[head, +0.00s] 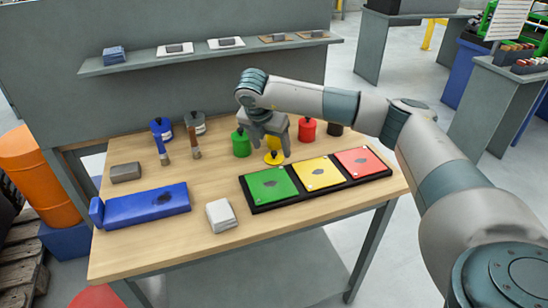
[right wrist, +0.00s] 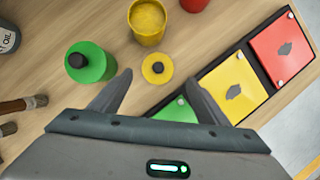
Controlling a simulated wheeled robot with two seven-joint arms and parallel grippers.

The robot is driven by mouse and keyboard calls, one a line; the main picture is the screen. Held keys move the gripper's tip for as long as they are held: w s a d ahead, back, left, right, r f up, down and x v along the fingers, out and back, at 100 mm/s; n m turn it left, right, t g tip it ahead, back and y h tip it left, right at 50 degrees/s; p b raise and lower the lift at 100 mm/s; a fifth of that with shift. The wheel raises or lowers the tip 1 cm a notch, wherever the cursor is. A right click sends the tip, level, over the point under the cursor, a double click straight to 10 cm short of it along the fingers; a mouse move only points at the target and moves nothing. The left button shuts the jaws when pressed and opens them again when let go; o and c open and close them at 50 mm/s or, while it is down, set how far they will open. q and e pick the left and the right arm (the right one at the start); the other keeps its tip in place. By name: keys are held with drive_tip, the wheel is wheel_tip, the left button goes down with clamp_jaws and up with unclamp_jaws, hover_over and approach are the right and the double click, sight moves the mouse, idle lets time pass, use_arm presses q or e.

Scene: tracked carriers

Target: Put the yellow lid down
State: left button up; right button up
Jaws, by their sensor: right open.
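The yellow lid (head: 273,158), a round disc with a dark knob, appears to lie flat on the wooden table in front of the yellow can (head: 275,143). In the right wrist view the lid (right wrist: 157,76) is apart from the can (right wrist: 146,34), whose top is open. My right gripper (head: 270,150) is over the lid, and its arm reaches in from the right. In the right wrist view its two fingers (right wrist: 159,79) are spread, with the lid just beyond and between the tips, touching neither. My left gripper is not in view.
A green can (head: 241,143) stands left of the gripper and a red can (head: 307,130) right. A black tray (head: 250,197) with green, yellow and red panels lies in front.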

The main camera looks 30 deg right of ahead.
sight(273, 154)
drive_tip(key=shift+w+p+x, duration=0.15)
drive_tip(key=shift+p+x, duration=0.15)
drive_tip(key=shift+x, duration=0.8)
drive_tip(key=shift+w+p+x, duration=0.15)
drive_tip(key=shift+p+x, duration=0.1)
drive_tip(key=shift+x, duration=0.85)
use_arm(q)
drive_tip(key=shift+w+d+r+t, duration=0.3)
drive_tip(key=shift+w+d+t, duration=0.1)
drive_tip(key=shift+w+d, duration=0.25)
use_arm(e)
drive_tip(key=shift+r, duration=0.1)
drive_tip(key=c, duration=1.1)
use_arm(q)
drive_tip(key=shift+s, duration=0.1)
use_arm(e)
drive_tip(key=shift+c, duration=0.2)
